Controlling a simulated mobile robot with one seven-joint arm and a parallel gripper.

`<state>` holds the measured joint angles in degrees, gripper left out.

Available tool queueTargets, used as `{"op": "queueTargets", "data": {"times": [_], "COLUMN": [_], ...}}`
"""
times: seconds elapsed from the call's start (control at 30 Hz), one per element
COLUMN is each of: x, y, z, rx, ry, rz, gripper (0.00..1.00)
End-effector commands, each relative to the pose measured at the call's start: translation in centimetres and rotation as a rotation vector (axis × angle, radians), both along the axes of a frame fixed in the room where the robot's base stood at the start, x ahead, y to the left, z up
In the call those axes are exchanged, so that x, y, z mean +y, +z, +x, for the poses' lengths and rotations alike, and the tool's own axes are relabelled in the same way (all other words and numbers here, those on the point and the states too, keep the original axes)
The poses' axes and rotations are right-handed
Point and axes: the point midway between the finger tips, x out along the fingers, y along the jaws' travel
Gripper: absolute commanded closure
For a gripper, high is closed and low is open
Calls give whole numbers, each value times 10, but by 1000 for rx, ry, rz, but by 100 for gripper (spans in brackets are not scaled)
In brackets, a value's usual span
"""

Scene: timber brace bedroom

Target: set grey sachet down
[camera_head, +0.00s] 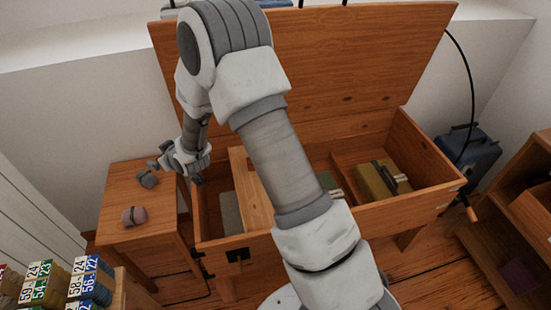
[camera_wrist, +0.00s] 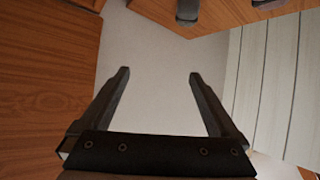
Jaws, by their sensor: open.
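A small grey item, which looks like the grey sachet (camera_head: 147,178), lies on the small wooden side table (camera_head: 160,235), near its back right part. In the wrist view a grey item (camera_wrist: 188,10) is cut off by the top edge, and I cannot be sure it is the same one. My gripper (camera_head: 176,170) is just right of the grey sachet, above the gap between table and chest. In the wrist view its fingers (camera_wrist: 158,73) are wide apart with nothing between them.
A pinkish item (camera_head: 134,216) lies nearer the front of the side table. The open wooden chest (camera_head: 410,201) stands to the right, its lid (camera_head: 350,60) raised, with an olive box (camera_head: 375,181) inside. Numbered boxes (camera_head: 80,280) stand at the lower left. My arm hides part of the chest.

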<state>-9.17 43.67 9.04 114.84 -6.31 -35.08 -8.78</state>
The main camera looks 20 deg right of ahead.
Motion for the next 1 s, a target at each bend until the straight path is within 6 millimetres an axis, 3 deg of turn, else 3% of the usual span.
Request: {"op": "queueTargets", "data": {"times": [0.03,0.1,0.47,0.77,1.0], "x": [-8,-19,-78,-125,-156], "y": [19,38,129,189,223], "z": [-1,-5,-49,-113,-178], "rx": [6,25,130,225,304], "ry": [-11,-26,-125,-222,-301], "rz": [-12,-28,-94,-120,-121], "gripper": [4,4,4,4,4]}}
